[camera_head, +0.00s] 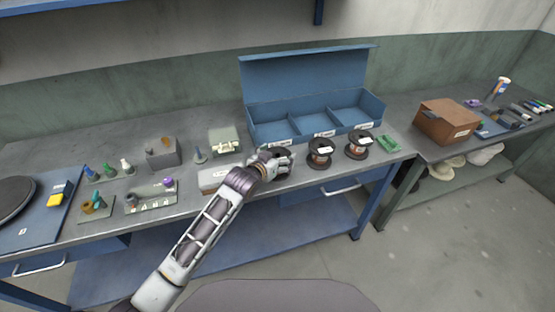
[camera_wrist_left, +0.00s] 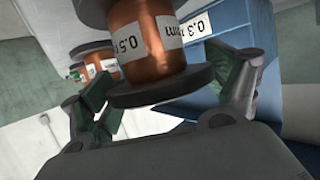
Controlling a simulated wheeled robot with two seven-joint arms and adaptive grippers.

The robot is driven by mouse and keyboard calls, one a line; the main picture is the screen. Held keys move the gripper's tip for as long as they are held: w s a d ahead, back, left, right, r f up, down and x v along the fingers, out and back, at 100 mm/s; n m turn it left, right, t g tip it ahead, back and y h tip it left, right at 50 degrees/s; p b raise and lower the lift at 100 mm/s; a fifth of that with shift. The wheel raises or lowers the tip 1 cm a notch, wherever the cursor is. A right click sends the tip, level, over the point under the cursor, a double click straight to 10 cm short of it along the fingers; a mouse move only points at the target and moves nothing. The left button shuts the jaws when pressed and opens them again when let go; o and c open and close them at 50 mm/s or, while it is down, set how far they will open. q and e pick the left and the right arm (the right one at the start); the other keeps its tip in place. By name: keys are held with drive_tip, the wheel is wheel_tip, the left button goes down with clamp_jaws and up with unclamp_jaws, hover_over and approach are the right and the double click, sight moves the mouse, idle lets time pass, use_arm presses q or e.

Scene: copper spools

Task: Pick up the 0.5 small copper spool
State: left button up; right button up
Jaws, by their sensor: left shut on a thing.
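My left gripper (camera_head: 279,164) reaches over the front of the workbench and is shut on a small copper spool. In the left wrist view the 0.5 copper spool (camera_wrist_left: 165,66) has dark flanges, copper winding and a white label reading 0.5. It sits between the two fingers (camera_wrist_left: 172,88). In the head view the gripper hides most of it; I cannot tell whether it touches the bench. Two other copper spools, a middle one (camera_head: 320,154) and a right one (camera_head: 358,146), stand to its right. My right gripper is not in view.
An open blue box (camera_head: 262,136) with three labelled compartments stands behind the spools. A green piece (camera_head: 389,144) lies right of them. A grey-white block (camera_head: 212,179) and a pale green case (camera_head: 223,141) are on the left. A brown box (camera_head: 447,122) stands on the right bench.

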use_arm(q)
wheel_tip(320, 180, up, 9)
drive_tip(key=shift+f, duration=0.2)
drive_tip(key=shift+r, duration=0.85)
